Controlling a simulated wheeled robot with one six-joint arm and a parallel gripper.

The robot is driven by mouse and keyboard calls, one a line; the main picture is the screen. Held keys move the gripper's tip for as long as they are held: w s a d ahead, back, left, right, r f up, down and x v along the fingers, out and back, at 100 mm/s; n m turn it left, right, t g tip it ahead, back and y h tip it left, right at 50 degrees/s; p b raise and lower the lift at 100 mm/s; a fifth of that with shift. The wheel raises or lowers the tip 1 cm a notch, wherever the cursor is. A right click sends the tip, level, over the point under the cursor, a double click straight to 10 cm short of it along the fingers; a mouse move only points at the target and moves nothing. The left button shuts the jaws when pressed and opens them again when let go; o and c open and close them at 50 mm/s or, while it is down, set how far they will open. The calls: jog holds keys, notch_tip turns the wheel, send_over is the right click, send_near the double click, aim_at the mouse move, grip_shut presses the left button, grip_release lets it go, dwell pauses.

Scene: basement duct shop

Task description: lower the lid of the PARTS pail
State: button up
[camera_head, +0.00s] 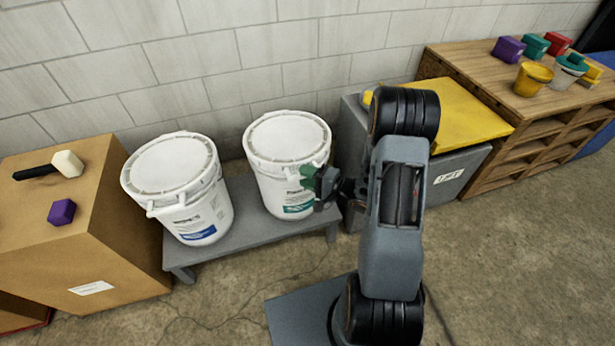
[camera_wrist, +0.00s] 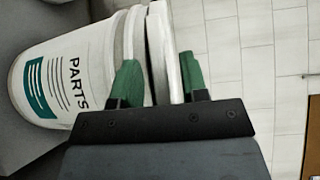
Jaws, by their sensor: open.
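The PARTS pail (camera_head: 280,190) is white with a green label, and stands on a low grey bench. Its white lid (camera_head: 287,135) lies across the top and looks about level. In the wrist view the pail (camera_wrist: 75,75) appears sideways, with its lid edge (camera_wrist: 163,45) close along the rim; I cannot tell whether it is fully seated. My gripper (camera_head: 310,175) is at the pail's right side, just below the rim. In the wrist view its green fingers (camera_wrist: 160,75) are open, one on each side of the lid edge; contact is unclear.
A second lidded white pail (camera_head: 180,190) with a blue label stands to the left on the bench (camera_head: 245,235). A cardboard box (camera_head: 110,240) is further left. A grey bin (camera_head: 455,165) with a yellow top and a wooden shelf unit (camera_head: 490,110) stand right. The wall is close behind.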

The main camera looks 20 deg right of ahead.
grip_shut()
dwell(0.3)
